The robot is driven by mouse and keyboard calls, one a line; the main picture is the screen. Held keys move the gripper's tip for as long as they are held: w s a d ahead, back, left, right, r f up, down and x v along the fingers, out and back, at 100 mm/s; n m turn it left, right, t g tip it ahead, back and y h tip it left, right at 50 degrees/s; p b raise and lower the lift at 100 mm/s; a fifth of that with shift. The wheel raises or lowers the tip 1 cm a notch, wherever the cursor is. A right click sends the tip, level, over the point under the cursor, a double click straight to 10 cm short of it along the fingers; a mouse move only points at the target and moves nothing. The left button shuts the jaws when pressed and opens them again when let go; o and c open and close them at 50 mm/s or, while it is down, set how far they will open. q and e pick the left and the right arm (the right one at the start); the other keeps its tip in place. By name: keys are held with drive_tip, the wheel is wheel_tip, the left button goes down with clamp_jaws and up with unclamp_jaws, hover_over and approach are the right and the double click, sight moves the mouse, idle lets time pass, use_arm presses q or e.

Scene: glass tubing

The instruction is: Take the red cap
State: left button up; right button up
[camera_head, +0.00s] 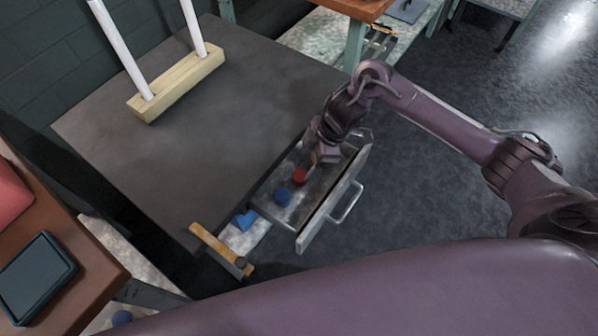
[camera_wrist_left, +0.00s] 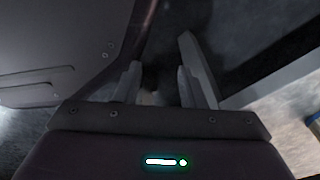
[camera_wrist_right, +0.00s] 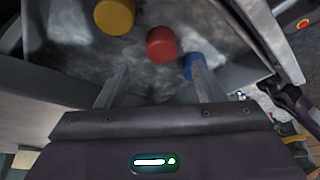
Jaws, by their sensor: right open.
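The red cap (camera_head: 299,177) lies in the open metal drawer, between a blue cap (camera_head: 283,197) and a yellow cap that my right gripper partly hides in the head view. In the right wrist view the red cap (camera_wrist_right: 161,44) is beyond my right gripper (camera_wrist_right: 158,75), whose fingers are apart with nothing between them. The yellow cap (camera_wrist_right: 114,16) is to its left and the blue cap (camera_wrist_right: 192,65) is by the right finger. My left gripper (camera_wrist_left: 158,75) is open and empty, away from the drawer, and does not show in the head view.
The drawer front with its handle (camera_head: 347,203) stands pulled out beside the dark tabletop (camera_head: 205,130). A wooden block (camera_head: 178,86) with two white tubes stands on the tabletop. A blue piece (camera_head: 245,218) lies left of the drawer, near a wooden strip (camera_head: 220,250).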

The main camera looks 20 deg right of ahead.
sight(300, 175)
drive_tip(key=x, duration=0.5)
drive_tip(key=shift+s+d+f+b, duration=0.1)
drive_tip(key=shift+s+f+b, duration=0.1)
drive_tip(key=shift+b, duration=0.1)
drive_tip(key=c, duration=1)
